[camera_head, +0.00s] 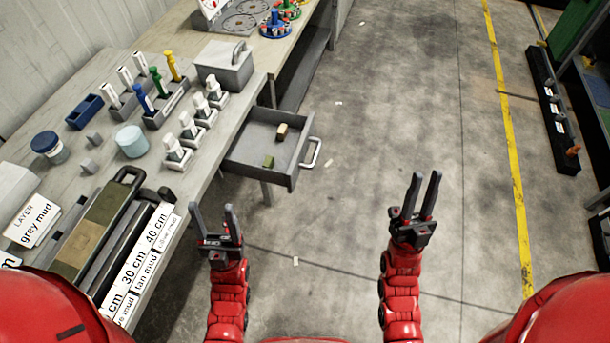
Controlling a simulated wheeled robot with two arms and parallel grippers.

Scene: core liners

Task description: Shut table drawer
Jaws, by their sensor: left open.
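The grey table drawer (245,141) is pulled out from the table's right side. Its silver handle (315,153) is on the drawer's right front. A tan block (282,132) and a small green block (268,162) lie inside it. My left gripper (213,215) is open and empty, in front of the drawer and near the table edge. My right gripper (424,186) has its fingers apart and is empty, over the floor to the right of the drawer. Neither gripper touches the drawer or its handle.
The table (217,153) holds several white-capped bottles, a grey lidded box (224,66), a blue tray (85,112) and long core liners (105,225) at the near end. A black rack (549,110) stands far right.

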